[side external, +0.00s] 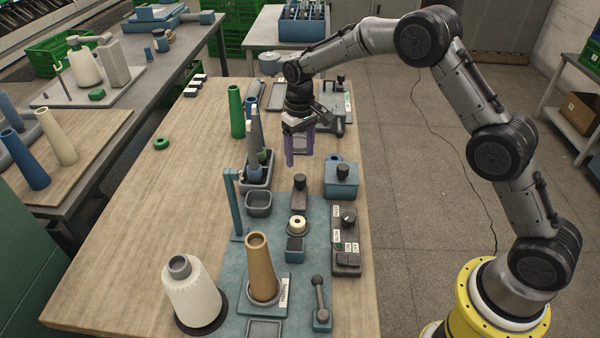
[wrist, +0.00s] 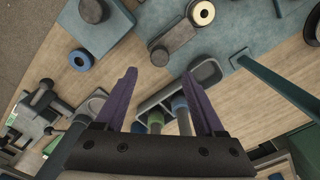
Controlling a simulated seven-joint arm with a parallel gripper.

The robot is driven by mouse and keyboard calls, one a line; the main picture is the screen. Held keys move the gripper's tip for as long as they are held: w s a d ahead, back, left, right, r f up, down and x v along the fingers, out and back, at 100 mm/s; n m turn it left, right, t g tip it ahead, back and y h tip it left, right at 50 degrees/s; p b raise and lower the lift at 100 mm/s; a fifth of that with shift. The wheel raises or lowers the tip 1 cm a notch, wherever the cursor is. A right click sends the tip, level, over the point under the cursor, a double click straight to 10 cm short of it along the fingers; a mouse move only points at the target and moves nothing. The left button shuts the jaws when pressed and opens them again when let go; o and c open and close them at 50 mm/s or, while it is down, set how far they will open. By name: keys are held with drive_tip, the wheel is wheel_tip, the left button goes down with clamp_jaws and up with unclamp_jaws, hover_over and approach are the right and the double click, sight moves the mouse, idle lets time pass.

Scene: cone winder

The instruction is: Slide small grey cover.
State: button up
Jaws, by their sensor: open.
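A small grey oblong piece with a dark round knob (side external: 300,198) lies on the blue plate of the winder; it looks like the small grey cover. It also shows at the top of the wrist view (wrist: 178,35). My gripper (side external: 299,156) points down above the table, behind and above this piece in the side view. Its two purple fingers are apart with nothing between them, as the wrist view (wrist: 159,75) also shows. The fingers do not appear to touch anything. What lies under the cover is hidden.
A blue box with a black knob (side external: 341,180) stands right of the cover. A cream ring (side external: 297,226), a blue post (side external: 235,205) and a tan cone (side external: 262,265) are nearer the camera.

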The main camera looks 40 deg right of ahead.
sight(300, 177)
wheel_tip(300, 177, down, 8)
drive_tip(key=shift+r, duration=0.25)
clamp_jaws()
idle(0.4)
drive_tip(key=shift+r, duration=0.1)
idle(1.0)
